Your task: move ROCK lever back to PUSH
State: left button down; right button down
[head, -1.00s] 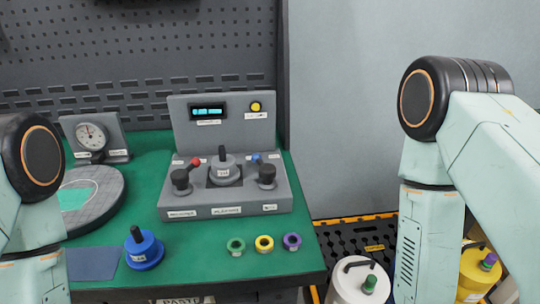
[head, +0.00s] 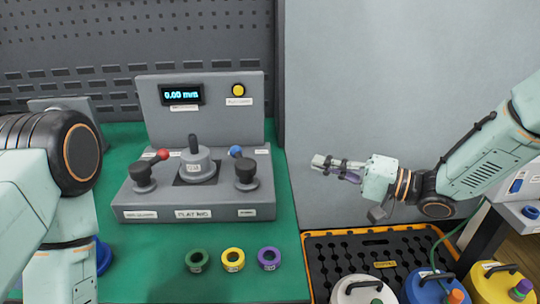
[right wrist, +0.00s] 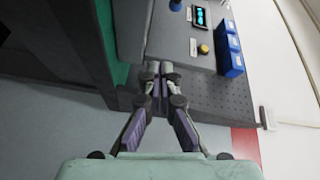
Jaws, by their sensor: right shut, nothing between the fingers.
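The grey test rig (head: 192,212) stands on the green bench top, with a red-tipped lever (head: 161,155) at left and a blue-tipped lever (head: 236,151) at right. The small labels by the levers are too blurred to tell which one is ROCK. A grey cylinder with a dark upright handle (head: 193,142) stands between the levers. My right gripper (head: 318,162) is shut and empty, in the air to the right of the rig and apart from it. Its fingertips meet in the right wrist view (right wrist: 153,70). My left arm is at the left edge; its gripper is not seen.
The rig's display (head: 181,95) reads 0.00 mm, with a yellow button (head: 238,90) beside it. Canisters stand at the lower right by a black perforated tray (head: 320,268).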

aim_at(242, 164)
jog(key=w+a+b, duration=0.1)
jog(key=a, duration=0.2)
jog(key=a+m+b, duration=0.1)
jog(key=a, duration=0.3)
jog(key=w+a+r+m+g+y+b, duration=0.1)
jog(key=a, duration=0.2)
jog(key=shift+w+a, duration=0.15)
jog(key=shift+w, duration=0.15)
jog(key=shift+s+a+r+b, duration=0.1)
jog(key=shift+s+a+b, duration=0.2)
jog(key=shift+a, duration=0.25)
jog(key=shift+s+a+r+b, duration=0.1)
jog(key=shift+s+a+b, duration=0.15)
jog(key=shift+a, duration=0.35)
jog(key=shift+s+a+r+b, duration=0.1)
jog(key=shift+s+a+b, duration=0.1)
jog(key=shift+a+b, duration=0.25)
jog(key=shift+a, duration=0.1)
